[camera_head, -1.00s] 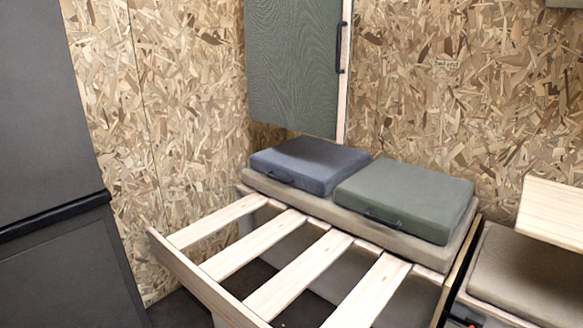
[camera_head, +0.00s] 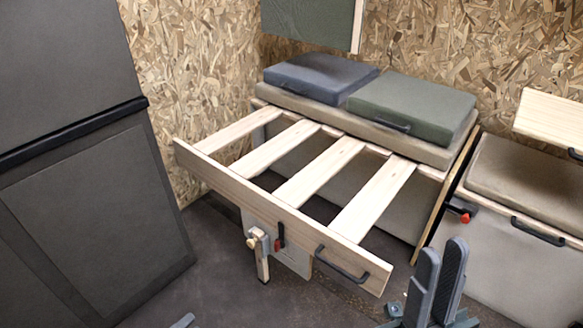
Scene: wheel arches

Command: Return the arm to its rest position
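My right gripper (camera_head: 443,252) stands at the bottom right, its two grey fingers pointing up. A gap shows between the fingertips and nothing is held there, so it is open and empty. It is in front of the pulled-out slatted bed frame (camera_head: 270,203), to the right of the frame's black handle (camera_head: 341,265), and apart from it in the picture. A small grey tip (camera_head: 183,321) at the bottom edge looks like part of my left gripper; the rest is out of view.
A blue-grey cushion (camera_head: 320,78) and a green cushion (camera_head: 412,105) lie on a beige pad behind the slats. A beige-topped bench (camera_head: 540,180) stands at right, with a red-tipped latch (camera_head: 463,210) beside it. A tall grey cabinet (camera_head: 90,200) is at left. Dark floor (camera_head: 215,285) is clear in front.

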